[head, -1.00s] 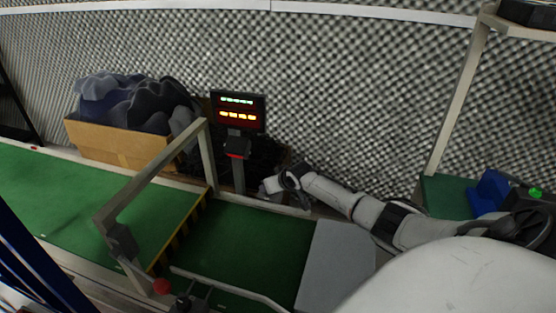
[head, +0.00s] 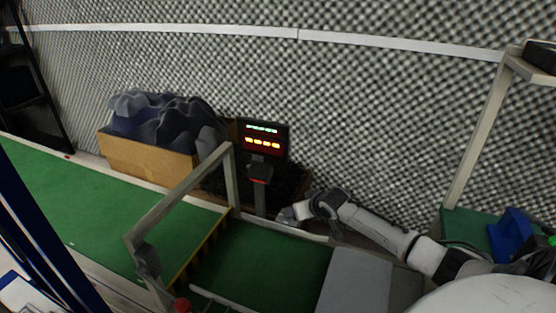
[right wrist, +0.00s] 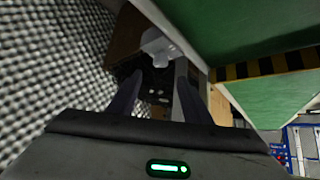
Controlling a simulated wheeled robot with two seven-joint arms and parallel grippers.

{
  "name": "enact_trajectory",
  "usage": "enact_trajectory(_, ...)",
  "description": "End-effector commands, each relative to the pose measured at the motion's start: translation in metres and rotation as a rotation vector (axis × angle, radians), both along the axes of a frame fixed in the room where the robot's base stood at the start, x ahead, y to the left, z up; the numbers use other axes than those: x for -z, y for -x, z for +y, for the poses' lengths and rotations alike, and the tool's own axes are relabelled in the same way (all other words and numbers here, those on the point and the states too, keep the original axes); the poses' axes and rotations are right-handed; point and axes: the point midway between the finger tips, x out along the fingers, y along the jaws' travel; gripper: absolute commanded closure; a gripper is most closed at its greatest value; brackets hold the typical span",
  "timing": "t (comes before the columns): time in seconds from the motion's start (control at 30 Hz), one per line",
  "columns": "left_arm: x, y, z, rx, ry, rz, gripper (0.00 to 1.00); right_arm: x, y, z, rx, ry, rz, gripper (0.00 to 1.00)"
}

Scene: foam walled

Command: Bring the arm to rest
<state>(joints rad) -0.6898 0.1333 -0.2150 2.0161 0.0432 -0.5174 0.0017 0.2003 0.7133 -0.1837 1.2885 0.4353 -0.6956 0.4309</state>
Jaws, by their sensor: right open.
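My right arm comes in from the lower right in the head view and reaches left along the far side of the green conveyor. Its right gripper (head: 288,216) is beside the conveyor's far rail, near the foot of the display post. In the right wrist view the two fingers of the right gripper (right wrist: 157,85) stand apart with nothing held between them. My left gripper does not show in the head view.
A green conveyor (head: 265,262) with a grey plate (head: 355,282) runs below the arm. A metal frame (head: 180,195) arches over it. A display (head: 263,138) and a cardboard box (head: 150,157) of dark foam stand behind. A blue block (head: 510,235) lies at right.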

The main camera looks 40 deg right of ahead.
Motion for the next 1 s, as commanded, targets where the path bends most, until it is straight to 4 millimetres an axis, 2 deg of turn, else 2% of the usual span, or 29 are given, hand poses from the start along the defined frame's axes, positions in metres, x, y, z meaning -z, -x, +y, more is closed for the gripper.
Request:
enact_trajectory(0.23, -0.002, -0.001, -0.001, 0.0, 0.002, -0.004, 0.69, 0.001, 0.0, 0.002, -0.003, 0.0, 0.001, 0.55)
enact_trajectory(0.37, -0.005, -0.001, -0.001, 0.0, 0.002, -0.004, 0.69, 0.014, 0.009, 0.023, -0.042, -0.003, 0.015, 0.55)
enact_trajectory(0.47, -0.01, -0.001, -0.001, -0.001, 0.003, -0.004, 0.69, 0.034, 0.027, 0.061, -0.114, -0.005, 0.035, 0.55)
enact_trajectory(0.6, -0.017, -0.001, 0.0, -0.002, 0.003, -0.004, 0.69, 0.063, 0.068, 0.132, -0.243, -0.013, 0.06, 0.55)
enact_trajectory(0.7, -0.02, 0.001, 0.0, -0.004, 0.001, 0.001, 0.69, 0.075, 0.102, 0.184, -0.328, -0.026, 0.065, 0.55)
enact_trajectory(0.87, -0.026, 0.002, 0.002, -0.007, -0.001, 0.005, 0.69, 0.078, 0.164, 0.263, -0.443, -0.055, 0.058, 0.55)
enact_trajectory(1.0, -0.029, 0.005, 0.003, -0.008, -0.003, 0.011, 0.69, 0.061, 0.216, 0.32, -0.51, -0.077, 0.034, 0.55)
